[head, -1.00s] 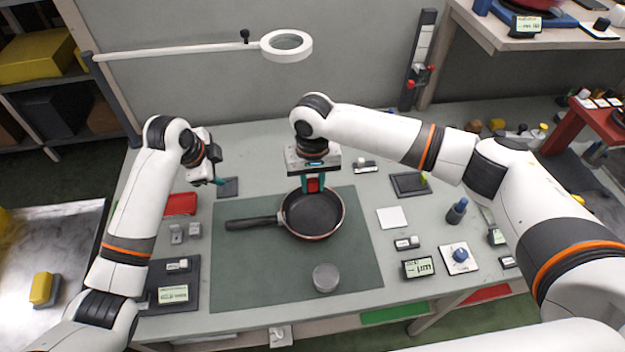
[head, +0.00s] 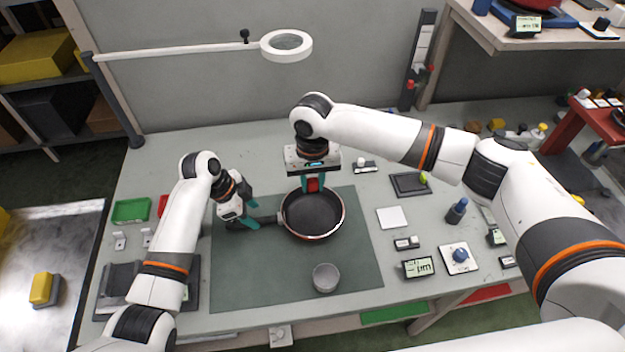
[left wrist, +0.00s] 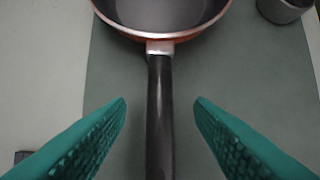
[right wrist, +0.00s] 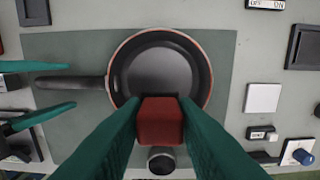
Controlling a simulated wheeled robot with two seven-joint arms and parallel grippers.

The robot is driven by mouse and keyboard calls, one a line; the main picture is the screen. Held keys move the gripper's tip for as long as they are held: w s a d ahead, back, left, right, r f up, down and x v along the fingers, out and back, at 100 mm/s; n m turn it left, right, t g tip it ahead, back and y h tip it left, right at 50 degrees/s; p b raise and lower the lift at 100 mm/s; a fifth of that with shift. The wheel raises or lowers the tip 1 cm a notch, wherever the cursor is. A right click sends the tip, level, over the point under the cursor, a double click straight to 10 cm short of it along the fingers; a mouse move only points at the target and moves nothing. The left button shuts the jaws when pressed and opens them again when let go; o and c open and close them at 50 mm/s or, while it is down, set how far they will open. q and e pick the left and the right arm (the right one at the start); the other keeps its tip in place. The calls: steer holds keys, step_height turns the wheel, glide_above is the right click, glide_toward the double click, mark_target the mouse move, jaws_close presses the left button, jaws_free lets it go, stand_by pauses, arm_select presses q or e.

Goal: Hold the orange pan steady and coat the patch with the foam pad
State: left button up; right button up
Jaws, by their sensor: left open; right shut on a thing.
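The orange-rimmed pan (head: 312,213) lies on the green mat (head: 300,278), its dark handle (left wrist: 159,110) pointing left. My left gripper (left wrist: 160,103) is open, with the handle lying between its fingers in the left wrist view; in the head view it is at the handle (head: 262,219). I cannot tell whether the fingers touch it. My right gripper (right wrist: 160,98) is shut on a dark red block (right wrist: 160,124), apparently the foam pad. The block overlaps the pan's far rim in the head view and seems held above the pan. No distinct patch shows inside the pan.
A grey cup (head: 326,278) stands on the mat in front of the pan. A white square (head: 392,217), a dark tray (head: 410,184) and a blue knob (head: 460,254) lie to the right. A ring lamp (head: 286,45) hangs over the back. A green tray (head: 131,210) is at left.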

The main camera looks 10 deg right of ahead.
mark_target(259, 219)
arm_select(q)
steer(key=shift+x, duration=1.75)
jaws_close()
steer(key=shift+f, duration=0.1)
